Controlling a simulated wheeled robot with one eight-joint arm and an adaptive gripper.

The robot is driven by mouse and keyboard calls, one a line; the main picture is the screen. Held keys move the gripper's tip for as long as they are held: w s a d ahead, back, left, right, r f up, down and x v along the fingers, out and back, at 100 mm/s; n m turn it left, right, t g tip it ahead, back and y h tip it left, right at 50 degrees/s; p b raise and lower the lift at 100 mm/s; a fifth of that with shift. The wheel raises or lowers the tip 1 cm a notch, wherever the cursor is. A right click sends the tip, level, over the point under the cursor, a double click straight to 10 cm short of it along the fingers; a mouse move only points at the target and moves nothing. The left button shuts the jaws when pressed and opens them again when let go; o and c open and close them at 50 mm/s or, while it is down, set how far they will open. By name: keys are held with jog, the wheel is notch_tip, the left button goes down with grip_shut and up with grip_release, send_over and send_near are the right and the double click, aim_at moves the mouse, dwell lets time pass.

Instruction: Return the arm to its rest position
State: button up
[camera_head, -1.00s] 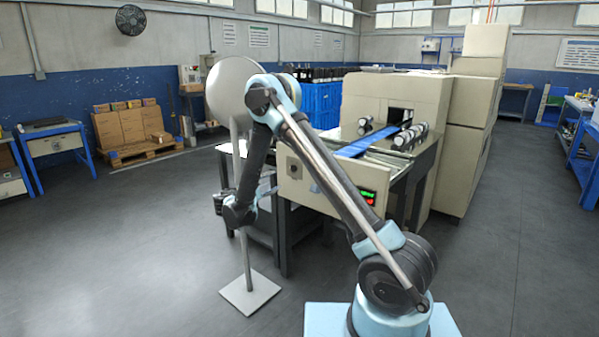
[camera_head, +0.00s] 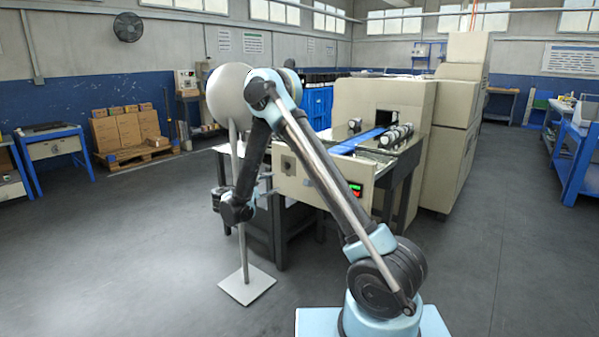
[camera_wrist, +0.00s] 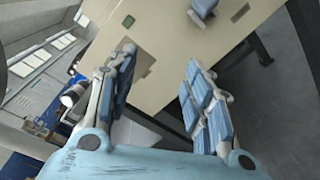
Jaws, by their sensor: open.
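My arm is raised in front of the roll-wrapping machine (camera_head: 382,105), bent at a high elbow with its forearm hanging down. In the head view my gripper (camera_head: 217,200) is at the lower left end of the forearm, beside a thin grey pole (camera_head: 240,235). It is small and dark there. In the wrist view my gripper (camera_wrist: 160,75) has its two jointed fingers spread wide apart, with nothing held between them. The machine's beige panel (camera_wrist: 185,55) fills the space beyond the fingers.
A round grey disc (camera_head: 227,95) tops the pole, which stands on a square base plate (camera_head: 246,285). A dark table (camera_head: 262,235) is behind my forearm. A blue conveyor strip (camera_head: 355,141) with dark rolls beside it leads into the machine. Open floor (camera_head: 120,250) lies to the left.

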jog(key=s+d+r+m+g+y, duration=0.1)
jog(key=s+d+r+m+g, duration=0.15)
jog(key=d, duration=0.45)
jog(key=s+d+r+m+g, duration=0.1)
jog(key=s+d+r+g, duration=0.15)
jog(key=d, duration=0.55)
jog(key=s+d+r+m+g+y, duration=0.1)
jog(key=s+d+r+m, duration=0.1)
jog(key=d+r, duration=0.35)
jog(key=s+d+f+m+g+y, duration=0.1)
jog(key=s+d+m+g+y, duration=0.25)
jog(key=s+d, duration=0.95)
jog(key=s+f+m+y, duration=0.2)
jog(key=s+f+m, duration=0.1)
jog(key=s, duration=0.9)
jog(key=s+a+f+m+g+y, duration=0.1)
jog(key=s+f+m+y, duration=0.2)
jog(key=s, duration=0.9)
notch_tip(320, 180, down, 3)
jog(key=shift+s+a+m, duration=0.15)
jog(key=shift+a+m, duration=0.1)
jog(key=shift+m, duration=0.15)
jog(key=shift+g+y, duration=0.25)
jog(key=shift+w+f, duration=0.2)
jog(key=shift+w, duration=0.25)
